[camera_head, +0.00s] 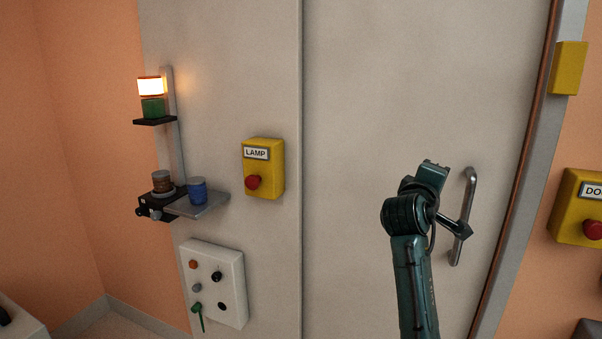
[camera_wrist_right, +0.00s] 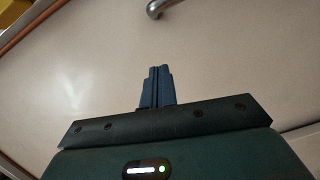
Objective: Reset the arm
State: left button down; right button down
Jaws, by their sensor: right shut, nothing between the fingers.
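My right arm rises from the bottom of the head view in front of a pale door. My right gripper (camera_head: 462,230) points to the right, close to the middle of the door's metal bar handle (camera_head: 470,185). In the right wrist view the two dark blue fingers (camera_wrist_right: 158,72) are together with nothing between them. The end of the handle (camera_wrist_right: 165,8) shows beyond the fingertips there, apart from them. Whether the gripper touches the handle is hard to tell in the head view. My left gripper is not in view.
Left of the door are a yellow LAMP box (camera_head: 264,168) with a red button, a stack light (camera_head: 151,95) with its top lit, a small shelf (camera_head: 212,205) with a blue cylinder, and a white panel (camera_head: 213,282) with knobs. Another yellow button box (camera_head: 578,207) sits at right.

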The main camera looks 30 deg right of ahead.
jog(key=shift+w+f, duration=0.1)
jog(key=w+a+f+n+t+y+p, duration=0.1)
jog(key=a+f+n+t+y, duration=0.3)
jog(key=a+f, duration=0.6)
jog(key=w+a+f+n+t+y+p, duration=0.1)
jog(key=w+a+f+y, duration=0.1)
jog(key=a+f+y, duration=0.75)
jog(key=s+a+f+m+g+y, duration=0.2)
jog(key=s+a+f+m+y, duration=0.3)
jog(key=s+a+f, duration=1.4)
jog(key=shift+s+p, duration=0.35)
jog(key=shift+s, duration=0.25)
